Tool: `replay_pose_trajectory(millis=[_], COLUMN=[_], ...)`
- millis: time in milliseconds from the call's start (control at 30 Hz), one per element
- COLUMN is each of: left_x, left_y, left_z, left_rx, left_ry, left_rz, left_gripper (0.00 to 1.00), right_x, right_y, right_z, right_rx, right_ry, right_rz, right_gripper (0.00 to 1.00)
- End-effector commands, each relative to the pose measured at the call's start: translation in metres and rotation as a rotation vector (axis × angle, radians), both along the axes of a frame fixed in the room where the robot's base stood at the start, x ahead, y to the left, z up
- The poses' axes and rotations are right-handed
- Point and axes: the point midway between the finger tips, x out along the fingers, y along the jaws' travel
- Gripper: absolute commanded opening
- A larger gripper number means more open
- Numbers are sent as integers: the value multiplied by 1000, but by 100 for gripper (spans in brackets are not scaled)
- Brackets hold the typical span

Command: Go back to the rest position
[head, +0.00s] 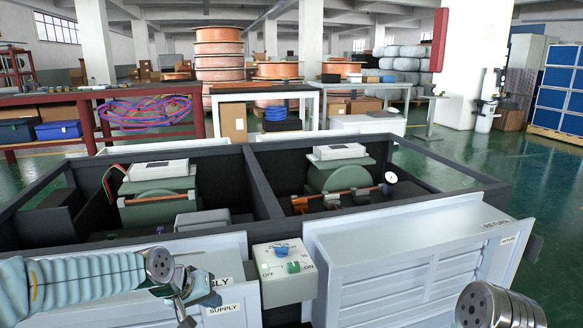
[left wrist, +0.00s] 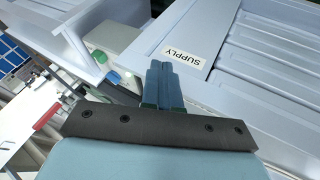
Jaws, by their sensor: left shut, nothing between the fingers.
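My left gripper (head: 188,312) is low in the head view, in front of the left white damper box (head: 90,280) beside its SUPPLY label. In the left wrist view its two blue fingers (left wrist: 164,82) are together with nothing between them, close to the SUPPLY label (left wrist: 184,53). Whether the fingertips touch the panel cannot be told. Part of my right arm shows at the lower right of the head view; its gripper is out of frame.
A switch box (head: 285,290) with a green knob and OFF/ON marks stands between the left damper box and the right damper box (head: 420,255). Dark open bays (head: 270,190) with green machinery lie behind. Workbenches (head: 260,92) and copper-coloured spools stand farther back.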

Motion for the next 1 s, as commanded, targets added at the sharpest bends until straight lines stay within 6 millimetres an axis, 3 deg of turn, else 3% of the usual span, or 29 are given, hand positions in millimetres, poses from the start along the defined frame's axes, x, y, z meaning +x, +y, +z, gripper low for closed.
replay_pose_trajectory(millis=[267, 467, 567, 733, 800, 900, 1000], left_x=[-13, -45, -77, -164, -195, -225, -237], left_y=[-15, -34, -46, -63, -65, -65, -65], left_z=[-64, -137, -181, -254, -271, -284, -290], left_rx=[-18, -30, -28, -2, 16, 34, 44], left_ry=[69, 153, 212, 335, 371, 402, 414], left_rz=[-12, -26, -36, -58, -67, -75, -78], left_gripper=[0, 0, 0, 0, 0, 0, 0], right_x=[-1, -2, -3, -4, -5, -5, -6], right_y=[2, 5, 6, 10, 11, 12, 13], right_z=[9, 19, 25, 38, 41, 44, 44], right_rx=[3, 6, 9, 14, 15, 18, 19], right_ry=[2, 3, 5, 8, 8, 9, 10], right_rz=[5, 9, 12, 18, 20, 22, 23], right_gripper=[43, 43, 43, 43, 43, 43, 43])
